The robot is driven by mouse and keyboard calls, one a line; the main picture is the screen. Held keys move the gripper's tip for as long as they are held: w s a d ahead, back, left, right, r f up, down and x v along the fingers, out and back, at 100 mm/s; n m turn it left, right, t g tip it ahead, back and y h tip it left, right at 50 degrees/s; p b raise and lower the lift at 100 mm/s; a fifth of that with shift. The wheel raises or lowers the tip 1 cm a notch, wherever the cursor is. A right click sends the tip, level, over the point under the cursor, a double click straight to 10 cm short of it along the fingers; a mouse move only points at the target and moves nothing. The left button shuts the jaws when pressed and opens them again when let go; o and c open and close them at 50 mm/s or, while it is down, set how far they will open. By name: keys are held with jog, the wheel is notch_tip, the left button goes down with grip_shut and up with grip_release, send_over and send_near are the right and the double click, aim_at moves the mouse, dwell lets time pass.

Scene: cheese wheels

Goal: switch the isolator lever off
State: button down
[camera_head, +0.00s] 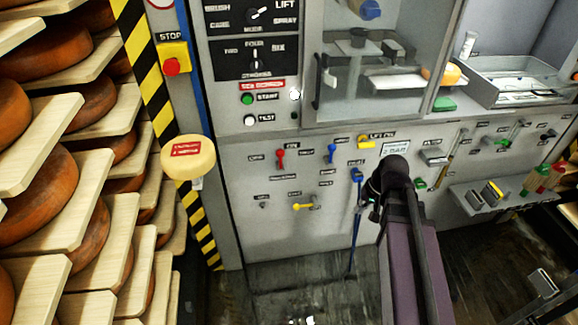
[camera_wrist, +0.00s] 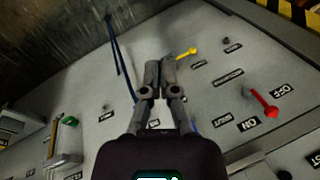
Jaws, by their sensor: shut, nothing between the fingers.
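A red lever (camera_head: 280,158) with a round knob is on the grey panel left of centre. In the wrist view the red lever (camera_wrist: 264,103) is at the right, its knob roughly midway between an OFF label (camera_wrist: 281,91) and an ON label (camera_wrist: 248,125). A longer label near its foot is too small to read. My gripper (camera_wrist: 160,65) is shut and empty, its fingertips over the panel, left of the red lever in the wrist view and apart from it. In the head view my dark arm hides most of the gripper.
A yellow lever (camera_wrist: 187,52) lies just beyond my fingertips. A blue lever (camera_head: 332,152) and a hanging blue cable (camera_head: 355,235) are nearby. A red stop button (camera_head: 172,66) and cheese shelves (camera_head: 118,210) are on the left. A ledge (camera_head: 505,198) projects at right.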

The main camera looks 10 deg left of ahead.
jog(key=w+a+f+m+t+y+b, duration=0.1)
jog(key=w+a+t+y+b, duration=0.1)
jog(key=w+a+y+b, duration=0.3)
jog(key=w+a+f+m+t+y+b, duration=0.1)
jog(key=w+a+y+b, duration=0.5)
jog(key=w+b, duration=0.8)
jog(key=w+m+t+y, duration=0.1)
jog(key=y, duration=0.2)
jog(key=shift+w+f, duration=0.3)
jog(key=shift+a, duration=0.15)
send_near(280, 160)
jog(key=w+a, duration=0.1)
jog(key=w, duration=0.1)
jog(key=w+a, duration=0.2)
jog(key=w, duration=0.1)
jog(key=shift+w+a, duration=0.2)
jog(key=shift+w, duration=0.15)
jog(key=shift+s+a, duration=0.7)
jog(key=shift+a, duration=0.15)
jog(key=shift+s+a, duration=0.35)
jog(key=shift+a, duration=0.4)
jog(key=shift+d, duration=0.25)
jog(key=shift+r, duration=0.1)
